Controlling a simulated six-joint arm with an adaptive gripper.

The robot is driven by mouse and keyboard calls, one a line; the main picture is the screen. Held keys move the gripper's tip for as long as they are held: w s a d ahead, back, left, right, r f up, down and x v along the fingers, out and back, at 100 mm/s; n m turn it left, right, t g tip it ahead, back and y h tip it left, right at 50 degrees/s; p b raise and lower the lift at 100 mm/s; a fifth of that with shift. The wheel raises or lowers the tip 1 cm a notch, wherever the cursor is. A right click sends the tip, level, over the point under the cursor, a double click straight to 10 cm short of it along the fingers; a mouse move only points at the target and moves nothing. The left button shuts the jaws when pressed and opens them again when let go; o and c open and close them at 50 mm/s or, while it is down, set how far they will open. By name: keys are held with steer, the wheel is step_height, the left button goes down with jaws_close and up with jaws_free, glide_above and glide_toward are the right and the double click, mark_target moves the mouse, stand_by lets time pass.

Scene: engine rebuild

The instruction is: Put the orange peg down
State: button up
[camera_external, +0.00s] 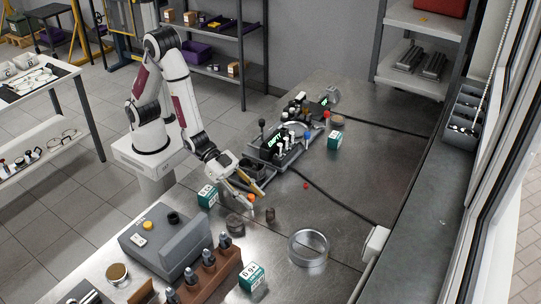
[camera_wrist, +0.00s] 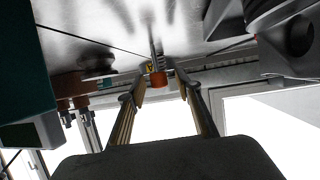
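The orange peg shows as a small orange spot (camera_external: 251,197) between my gripper's fingertips, low over the metal table. In the wrist view its orange end (camera_wrist: 158,78) sits between the two fingers, with a thin grey length running up the picture from it. My gripper (camera_external: 255,198) points down and forward at the table. In the wrist view my gripper (camera_wrist: 160,82) has its fingers apart, with a visible gap on each side of the orange end. I cannot tell whether the peg's lower end touches the table.
An engine assembly (camera_external: 285,143) is behind. A metal ring (camera_external: 308,248) and a brown rack (camera_external: 208,272) stand nearer. The table right of my gripper is mostly clear.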

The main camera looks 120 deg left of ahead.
mark_target(251, 196)
steer(key=shift+s, duration=0.1)
steer(key=shift+v, duration=2.5)
step_height(251, 196, up, 7)
steer(key=s+a+r+g, duration=0.2)
steer(key=s, duration=0.8)
steer(key=s+a+r+n+g+y, duration=0.1)
steer(key=s+a+r+g, duration=0.1)
steer(key=s, duration=0.8)
steer(key=s+a+r+g, duration=0.2)
steer(key=s+a+g, duration=0.1)
steer(key=s, duration=0.8)
steer(key=shift+a+r+n+g+y, duration=0.2)
steer(key=shift+a+n+g+y, duration=0.15)
steer(key=shift+a, duration=0.3)
